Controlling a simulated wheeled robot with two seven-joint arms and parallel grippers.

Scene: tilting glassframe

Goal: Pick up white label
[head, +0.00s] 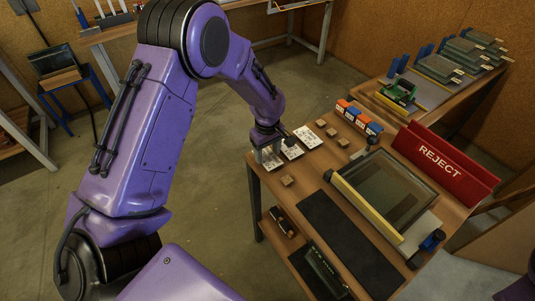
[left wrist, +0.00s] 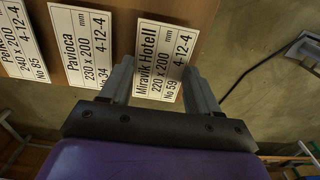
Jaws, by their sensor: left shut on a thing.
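Three white labels with black print lie in a row at the table's far left corner. My left gripper (head: 268,153) reaches down over the nearest one, the Miravik Hotell label (head: 271,161). In the left wrist view the two fingers of my left gripper (left wrist: 160,85) stand at either side of this label (left wrist: 163,58), which reads 220 x 200, No 59, and are shut on it. My right gripper is not in view.
A glass pane in a tilted frame with a yellow bar (head: 366,208) stands on the table, beside a red REJECT bin (head: 440,160). Small wooden blocks (head: 287,181) and orange and blue boxes (head: 359,116) lie near the labels. A dark mat (head: 345,240) lies bare in front.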

